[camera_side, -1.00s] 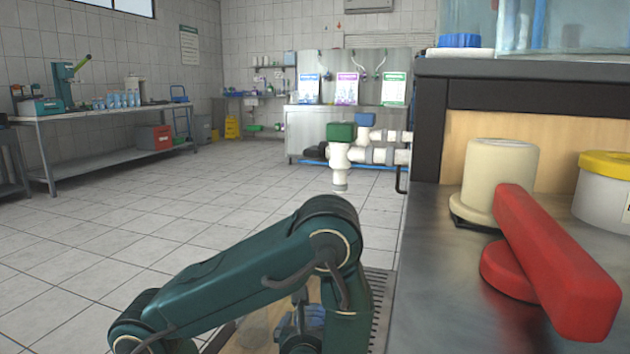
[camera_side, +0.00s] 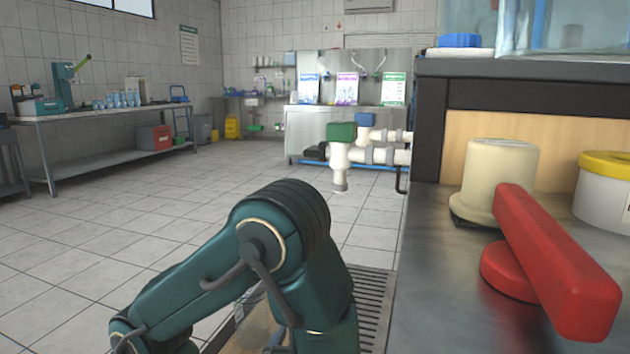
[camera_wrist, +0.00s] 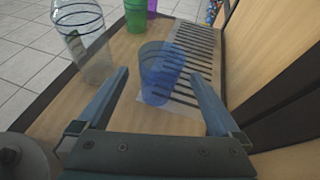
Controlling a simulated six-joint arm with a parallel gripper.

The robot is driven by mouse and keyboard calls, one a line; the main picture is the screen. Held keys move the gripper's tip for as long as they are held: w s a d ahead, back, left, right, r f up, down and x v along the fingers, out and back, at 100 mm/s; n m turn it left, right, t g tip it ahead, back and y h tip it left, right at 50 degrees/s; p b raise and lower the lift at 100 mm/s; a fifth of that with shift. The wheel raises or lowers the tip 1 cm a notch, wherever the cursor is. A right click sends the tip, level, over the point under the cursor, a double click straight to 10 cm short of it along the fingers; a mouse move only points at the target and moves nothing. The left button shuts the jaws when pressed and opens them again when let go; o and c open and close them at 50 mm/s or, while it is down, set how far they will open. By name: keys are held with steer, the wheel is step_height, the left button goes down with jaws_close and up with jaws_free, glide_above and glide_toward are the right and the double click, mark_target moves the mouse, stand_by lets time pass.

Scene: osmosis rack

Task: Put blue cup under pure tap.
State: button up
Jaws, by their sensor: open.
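The blue cup (camera_wrist: 161,75) is translucent and stands upright in the wrist view, at the left edge of a slotted metal grate (camera_wrist: 207,48). My gripper (camera_wrist: 158,76) is open, with one finger on each side of the cup in that view; I cannot tell how deep the cup lies between them. In the side view, a white tap with a green handle (camera_side: 341,132) points down, and a blue handle (camera_side: 365,119) shows behind it. Which tap is the pure one I cannot tell. My arm hides the blue cup and the gripper in the side view.
A wooden wall (camera_wrist: 268,50) rises at right. A red lever (camera_side: 555,260) lies over the counter in the side view.

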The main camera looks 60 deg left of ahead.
steer(key=shift+w+a+f, duration=0.1)
steer(key=shift+a+f, duration=0.1)
steer(key=shift+f, duration=0.5)
steer(key=shift+x, duration=2.55)
steer(key=c, duration=1.4)
steer(key=shift+c, duration=0.2)
steer(key=shift+r, duration=0.1)
step_height(320, 180, up, 10)
